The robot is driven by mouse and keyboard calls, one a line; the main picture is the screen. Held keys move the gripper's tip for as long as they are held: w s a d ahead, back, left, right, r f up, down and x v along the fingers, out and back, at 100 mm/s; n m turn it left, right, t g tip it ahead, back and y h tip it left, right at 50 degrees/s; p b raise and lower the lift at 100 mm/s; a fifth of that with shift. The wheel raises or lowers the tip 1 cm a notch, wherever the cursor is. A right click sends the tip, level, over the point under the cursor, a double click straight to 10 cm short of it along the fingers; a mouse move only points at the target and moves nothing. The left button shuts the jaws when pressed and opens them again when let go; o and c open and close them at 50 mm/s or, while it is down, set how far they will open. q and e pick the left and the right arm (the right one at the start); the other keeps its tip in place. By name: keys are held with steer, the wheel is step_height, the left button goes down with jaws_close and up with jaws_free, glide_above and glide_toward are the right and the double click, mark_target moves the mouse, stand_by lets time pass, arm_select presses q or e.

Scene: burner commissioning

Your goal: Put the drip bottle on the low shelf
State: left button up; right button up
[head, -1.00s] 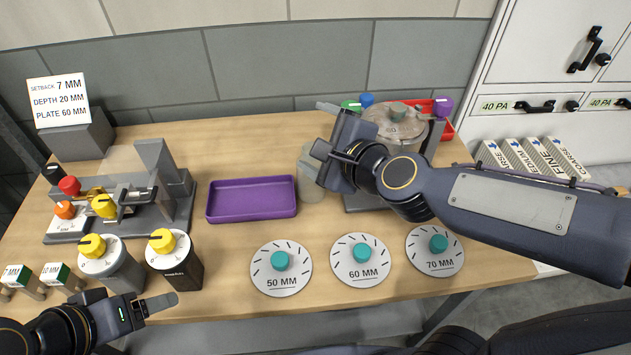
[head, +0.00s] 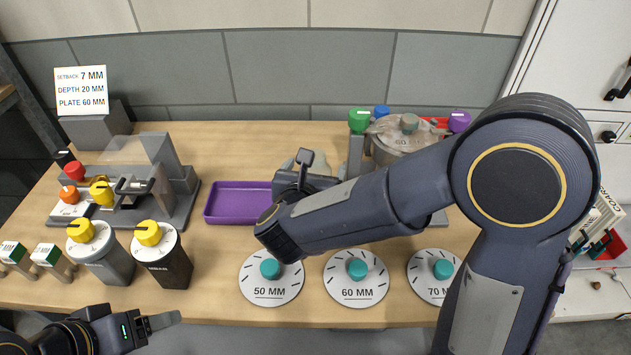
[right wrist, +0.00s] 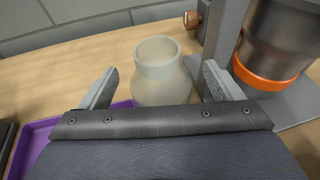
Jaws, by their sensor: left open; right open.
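A pale translucent bottle (right wrist: 160,80), which looks like the drip bottle, stands upright on the bench in the right wrist view. My right gripper (right wrist: 160,70) is open, with one finger on each side of the bottle; I cannot tell whether they touch it. In the head view my right gripper (head: 303,163) and forearm hide most of the bottle. My left gripper (head: 165,321) is open and empty at the bench's front left edge. I cannot make out a low shelf.
A purple tray (head: 238,203) lies left of the bottle. A stand with a metal vessel (right wrist: 275,50) and orange band is close on the right. Dial plates marked 50 MM (head: 271,288) and 60 MM (head: 357,290) lie in front. A grey fixture (head: 130,195) stands left.

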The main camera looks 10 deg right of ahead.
steer(key=x, duration=0.3)
steer(key=shift+w+f, duration=0.1)
steer(key=shift+c, duration=0.4)
steer(key=c, duration=1.1)
steer(key=shift+c, duration=0.2)
